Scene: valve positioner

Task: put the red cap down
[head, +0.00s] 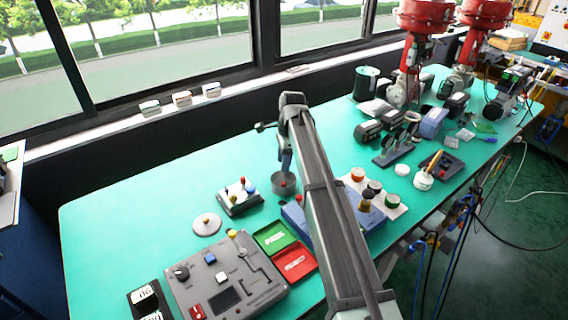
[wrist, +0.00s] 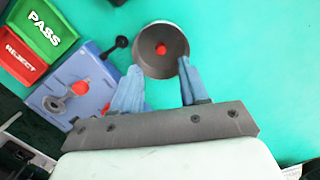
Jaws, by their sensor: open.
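A small red round piece, seemingly the red cap (wrist: 162,49), lies inside a round grey dish (wrist: 149,71). In the head view the grey dish (head: 284,188) stands on the green bench, just below my gripper (head: 287,168). In the wrist view my gripper (wrist: 159,65) has its two bluish fingers spread apart with nothing between them. The fingertips show at the dish's near rim, one on each side; I cannot tell whether they touch it. The red piece is apart from both fingers.
A blue box (wrist: 65,98) with a red knob stands left of the fingers in the wrist view. Green PASS (head: 274,237) and red REJECT (head: 296,263) trays lie nearby. A small stand with coloured knobs (head: 240,203) is left of the dish. Bench behind the dish is clear.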

